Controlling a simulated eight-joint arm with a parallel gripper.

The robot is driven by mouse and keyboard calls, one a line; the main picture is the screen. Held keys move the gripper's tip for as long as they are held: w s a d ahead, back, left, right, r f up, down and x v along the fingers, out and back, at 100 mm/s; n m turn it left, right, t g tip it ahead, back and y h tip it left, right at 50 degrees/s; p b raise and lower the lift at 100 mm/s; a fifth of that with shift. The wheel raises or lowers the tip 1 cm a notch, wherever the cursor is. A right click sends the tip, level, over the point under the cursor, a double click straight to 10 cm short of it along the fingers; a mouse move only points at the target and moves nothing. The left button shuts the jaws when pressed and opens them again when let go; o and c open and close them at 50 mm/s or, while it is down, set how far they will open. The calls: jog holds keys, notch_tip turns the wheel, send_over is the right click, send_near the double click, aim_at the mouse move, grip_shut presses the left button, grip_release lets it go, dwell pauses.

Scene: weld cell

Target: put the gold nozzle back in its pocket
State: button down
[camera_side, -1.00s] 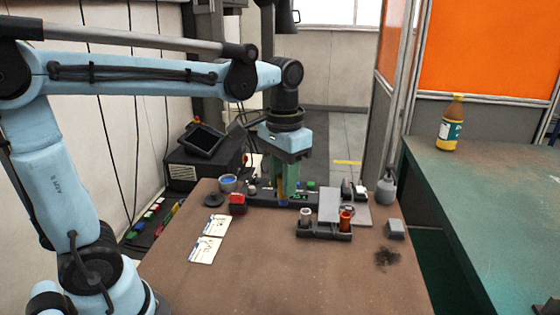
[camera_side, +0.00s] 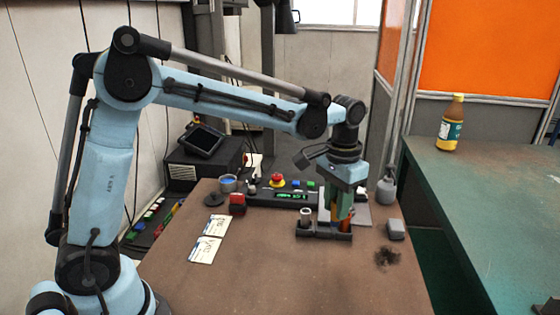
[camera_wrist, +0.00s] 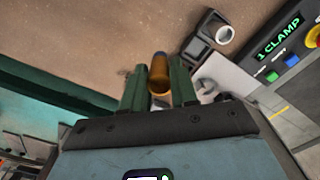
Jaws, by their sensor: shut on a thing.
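My gripper (camera_wrist: 160,90) is shut on the gold nozzle (camera_wrist: 162,72), which sits between its green fingers with a blue tip at the far end. In the side view my gripper (camera_side: 342,210) is over the right part of the dark nozzle rack (camera_side: 323,234). A silver nozzle (camera_side: 305,216) stands in the rack's left part; it also shows in the wrist view (camera_wrist: 224,35). A copper-coloured nozzle (camera_side: 345,226) shows low at the rack's right, partly behind the fingers. I cannot tell whether the gold nozzle's tip touches the rack; the pocket is hidden.
A control box with a green display (camera_side: 292,196) and a red button (camera_side: 277,181) stands behind the rack. A grey block (camera_side: 395,229) lies to the right, and a grey bottle (camera_side: 386,189) stands behind it. White cards (camera_side: 205,249) lie left.

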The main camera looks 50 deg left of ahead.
jog(key=shift+w+a+f, duration=0.6)
jog(key=shift+a+f, duration=0.4)
jog(key=shift+f, duration=0.35)
jog(key=shift+w+a+f, duration=0.55)
jog(key=shift+a+f, duration=0.5)
jog(key=shift+f, duration=0.35)
jog(key=shift+w+a+f, duration=0.6)
jog(key=shift+a+f, duration=0.4)
jog(key=shift+f, duration=0.35)
jog(key=shift+f, duration=0.1)
jog(key=c, duration=0.9)
grip_release()
notch_tip(320, 180, up, 12)
jog(key=s+t, duration=0.2)
jog(key=s, duration=0.4)
jog(key=s+f+t, duration=0.1)
jog(key=s+t, duration=0.1)
jog(key=s, duration=0.4)
jog(key=s+d+t, duration=0.1)
jog(key=s+t, duration=0.2)
jog(key=s, duration=0.2)
jog(key=shift+s+f+n, duration=0.25)
jog(key=shift+s+n, duration=0.15)
